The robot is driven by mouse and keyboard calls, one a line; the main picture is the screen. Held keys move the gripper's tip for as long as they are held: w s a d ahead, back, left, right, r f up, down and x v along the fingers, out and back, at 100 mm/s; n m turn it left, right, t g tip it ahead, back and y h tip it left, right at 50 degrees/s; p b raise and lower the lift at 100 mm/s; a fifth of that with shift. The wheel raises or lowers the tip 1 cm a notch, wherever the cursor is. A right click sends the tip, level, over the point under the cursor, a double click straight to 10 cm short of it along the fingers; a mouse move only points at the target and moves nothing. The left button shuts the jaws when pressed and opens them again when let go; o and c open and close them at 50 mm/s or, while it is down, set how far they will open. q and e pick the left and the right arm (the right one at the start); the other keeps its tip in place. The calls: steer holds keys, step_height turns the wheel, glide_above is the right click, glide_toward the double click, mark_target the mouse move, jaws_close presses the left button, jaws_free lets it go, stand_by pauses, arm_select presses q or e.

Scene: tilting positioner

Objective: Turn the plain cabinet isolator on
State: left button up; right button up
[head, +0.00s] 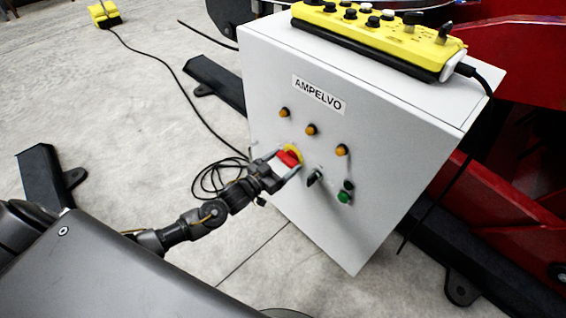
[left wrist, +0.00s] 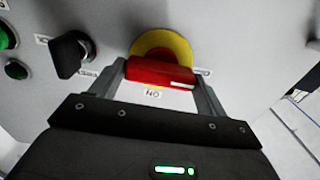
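The plain cabinet isolator is a red handle on a yellow disc (head: 301,154) on the front of the grey cabinet marked AMPELVO. In the left wrist view the red handle (left wrist: 160,74) lies crosswise, with a white mark near its right end. An ON label (left wrist: 152,93) shows upside down below it. Another label at the right is partly hidden by a finger. My left gripper (head: 281,166) is at the isolator, one finger against each end of the handle, with no gap visible in the left wrist view (left wrist: 161,80). My right gripper is not in view.
A black selector switch (head: 314,177) and a green button (head: 344,197) sit close beside the isolator. Amber lamps (head: 311,129) are above. A yellow control pendant (head: 385,35) lies on the cabinet top. Black cable (head: 212,180) coils on the floor to the left.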

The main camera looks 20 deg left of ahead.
arm_select(q)
steer(key=c, duration=0.5)
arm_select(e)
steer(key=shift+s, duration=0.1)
